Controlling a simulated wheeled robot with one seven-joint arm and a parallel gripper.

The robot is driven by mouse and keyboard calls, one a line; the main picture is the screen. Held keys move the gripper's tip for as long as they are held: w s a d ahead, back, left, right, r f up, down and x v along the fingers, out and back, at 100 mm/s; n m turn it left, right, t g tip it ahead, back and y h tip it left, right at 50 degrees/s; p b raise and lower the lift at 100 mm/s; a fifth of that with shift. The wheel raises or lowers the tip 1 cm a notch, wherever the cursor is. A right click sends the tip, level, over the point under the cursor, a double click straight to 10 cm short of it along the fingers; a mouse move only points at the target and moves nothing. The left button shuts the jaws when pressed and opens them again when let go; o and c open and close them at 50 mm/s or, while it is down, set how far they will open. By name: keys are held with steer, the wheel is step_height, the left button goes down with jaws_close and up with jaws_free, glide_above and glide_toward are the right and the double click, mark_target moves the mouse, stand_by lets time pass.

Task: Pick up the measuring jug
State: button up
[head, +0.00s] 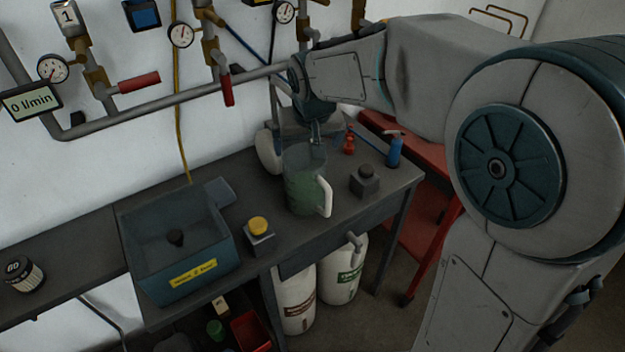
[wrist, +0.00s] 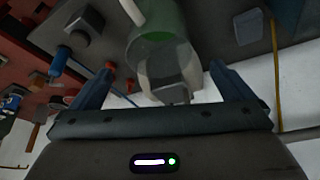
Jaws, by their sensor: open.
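The measuring jug (head: 303,190) is a clear, greenish jug with a white handle on its right side. It stands upright on the dark bench. In the wrist view the jug (wrist: 155,45) shows at top centre, ahead of the jaws, with its handle toward the top. My gripper (head: 314,138) is just above and behind the jug's rim in the head view, partly hidden. In the wrist view my gripper (wrist: 164,78) is open, with fingers spread wide either side and nothing gripped. I cannot tell whether a finger touches the jug.
A yellow-button box (head: 259,236) and a blue open tank (head: 178,240) are to the left. Wall pipes with gauges (head: 181,35) run behind. A red cart (head: 425,205) stands right.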

mark_target(305, 169)
steer(key=shift+p+x, duration=1.15)
steer(key=shift+x, duration=5.65)
steer(key=shift+w+d+r, duration=0.1)
steer(key=shift+d+r, duration=0.05)
steer(key=shift+d, duration=0.05)
steer(key=c, duration=1.7)
